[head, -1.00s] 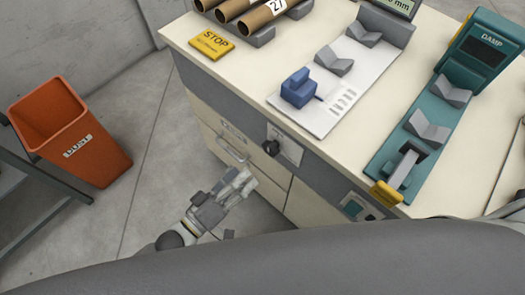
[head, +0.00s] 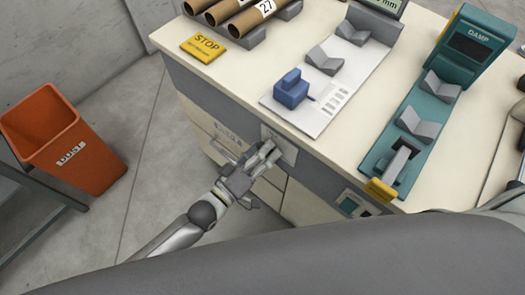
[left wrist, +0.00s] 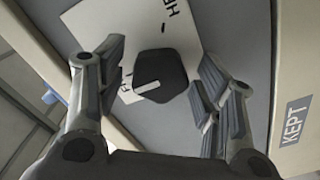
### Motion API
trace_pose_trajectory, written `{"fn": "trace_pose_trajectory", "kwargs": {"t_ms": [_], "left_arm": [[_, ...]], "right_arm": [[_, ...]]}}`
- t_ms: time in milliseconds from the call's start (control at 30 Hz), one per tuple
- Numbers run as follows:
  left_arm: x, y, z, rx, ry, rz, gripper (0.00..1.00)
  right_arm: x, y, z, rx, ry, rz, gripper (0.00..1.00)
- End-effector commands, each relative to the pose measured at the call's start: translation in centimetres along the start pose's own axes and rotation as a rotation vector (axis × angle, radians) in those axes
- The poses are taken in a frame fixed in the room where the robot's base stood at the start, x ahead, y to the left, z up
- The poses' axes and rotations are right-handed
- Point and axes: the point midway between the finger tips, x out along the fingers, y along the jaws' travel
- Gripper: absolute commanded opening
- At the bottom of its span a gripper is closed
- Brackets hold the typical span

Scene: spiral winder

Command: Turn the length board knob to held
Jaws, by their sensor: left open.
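The dark length board knob (left wrist: 162,70) stands on a white plate (left wrist: 95,22) in the left wrist view. A white mark on the knob points toward lettering at the plate's lower left; more lettering shows at the upper right, and neither label is fully readable. My left gripper (left wrist: 160,60) is open, with one finger on each side of the knob and visible gaps between. In the head view my left gripper (head: 264,157) is at the cabinet front and hides the knob, with part of the plate (head: 284,145) showing. My right gripper is not in view.
The white length board (head: 310,120) with a blue block (head: 292,90) lies on the cabinet top. A teal DAMP unit (head: 470,45) stands to the right and a yellow STOP sign (head: 204,47) to the left. An orange bin (head: 75,150) stands on the floor at left.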

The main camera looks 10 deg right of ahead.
Motion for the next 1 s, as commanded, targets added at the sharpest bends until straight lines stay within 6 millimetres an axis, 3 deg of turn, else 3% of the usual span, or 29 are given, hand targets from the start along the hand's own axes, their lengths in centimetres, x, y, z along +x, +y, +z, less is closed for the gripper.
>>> {"fn": "trace_pose_trajectory", "kwargs": {"t_ms": [67,433,767,1000], "left_arm": [[-0.02,0.0,0.0,0.0,0.0,0.0,0.61],[-0.06,-0.01,0.0,0.0,0.0,0.0,0.15],[-0.07,-0.01,-0.01,0.051,0.0,-0.001,0.16],[-0.09,0.01,0.0,0.201,0.0,-0.001,0.16]], "right_arm": [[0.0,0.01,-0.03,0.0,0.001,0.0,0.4],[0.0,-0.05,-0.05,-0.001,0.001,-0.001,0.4],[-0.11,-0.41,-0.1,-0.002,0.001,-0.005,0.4],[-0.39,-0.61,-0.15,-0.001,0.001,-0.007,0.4]]}}
